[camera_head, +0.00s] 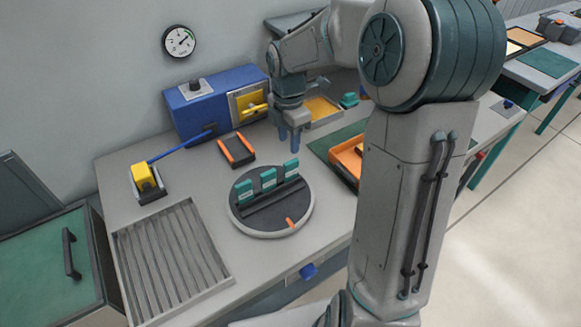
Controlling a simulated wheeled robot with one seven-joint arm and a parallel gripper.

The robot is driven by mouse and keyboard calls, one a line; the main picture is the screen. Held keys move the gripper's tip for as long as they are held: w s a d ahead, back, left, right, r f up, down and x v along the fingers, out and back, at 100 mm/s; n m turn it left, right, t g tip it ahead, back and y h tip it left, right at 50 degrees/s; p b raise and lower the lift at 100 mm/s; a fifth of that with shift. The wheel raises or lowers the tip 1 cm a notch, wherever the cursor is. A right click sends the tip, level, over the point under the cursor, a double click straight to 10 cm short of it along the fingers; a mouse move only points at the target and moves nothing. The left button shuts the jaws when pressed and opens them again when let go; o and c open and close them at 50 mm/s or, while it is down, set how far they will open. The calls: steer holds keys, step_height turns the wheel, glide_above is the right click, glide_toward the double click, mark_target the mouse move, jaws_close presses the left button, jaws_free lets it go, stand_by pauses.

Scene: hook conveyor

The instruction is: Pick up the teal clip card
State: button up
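Three teal cards stand in a row in dark holders on the grey round turntable (260,226): a left one (244,188), a middle one (268,175) and a right one (291,167). Another small teal piece (349,100) lies farther back on the bench, right of my gripper. I cannot tell which of these is the clip card. My gripper (289,143) points down behind the turntable's right side, apart from the cards. Its two fingers show a gap with nothing seen between them.
A dark tray with orange sides (237,149) lies left of my gripper. A blue box (212,102) with a yellow-handled panel stands behind. A slatted grey rack (172,262) and a yellow block (145,178) are at left. An orange bin (346,157) sits right, partly hidden by my arm.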

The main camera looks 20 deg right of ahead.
mark_target(291, 162)
step_height(291, 162, down, 6)
steer(key=f, duration=0.1)
steer(key=f+p, duration=0.1)
steer(key=f, duration=0.3)
steer(key=shift+s+d+p, duration=0.2)
steer(key=shift+d+p, duration=0.05)
steer(key=shift+p, duration=0.05)
jaws_close()
